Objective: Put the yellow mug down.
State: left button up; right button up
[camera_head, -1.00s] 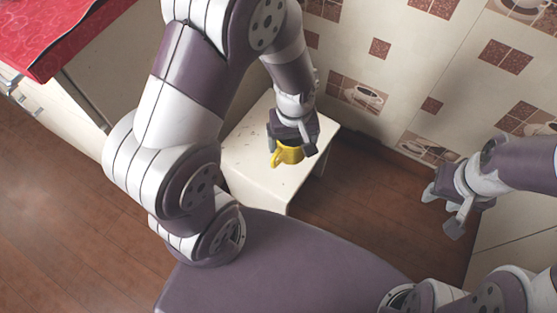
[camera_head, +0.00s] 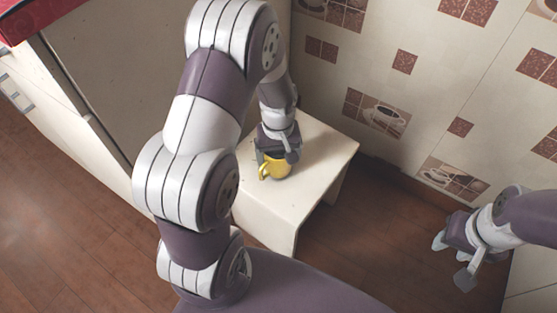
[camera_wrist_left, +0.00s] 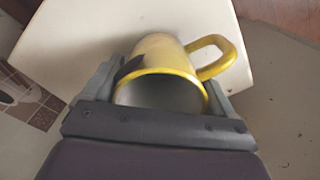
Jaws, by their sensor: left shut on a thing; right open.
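The yellow mug (camera_head: 275,169) is in my left gripper (camera_head: 276,158), over the white stool (camera_head: 325,150) in the head view. The gripper is shut on the mug from above, its fingers on either side of the body. I cannot tell whether the mug's base touches the stool. My right gripper (camera_head: 452,262) is open and empty at the right.
A pale cabinet (camera_head: 120,70) with a red-covered counter (camera_head: 35,15) stands at the left. A tiled wall (camera_head: 430,80) rises behind the stool. The stool top is bare around the mug. Brown wooden floor (camera_head: 60,230) is clear.

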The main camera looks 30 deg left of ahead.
pick_arm(q)
jog(key=shift+f, duration=0.35)
jog(key=o, duration=1.1)
jog(key=shift+c, duration=0.2)
pick_arm(e)
jog(key=shift+f, duration=0.15)
pick_arm(q)
notch_tip(320, 180, up, 12)
jog(key=p, duration=0.7)
jog(key=s+d+r+m+t, duration=0.1)
jog(key=s+d+r+m, duration=0.3)
jog(key=s+m, duration=0.3)
jog(key=shift+s+d+r, duration=0.4)
jog(key=shift+s+d, duration=0.15)
jog(key=shift+s, duration=0.3)
pick_arm(e)
notch_tip(320, 180, up, 7)
jog(key=shift+f, duration=0.2)
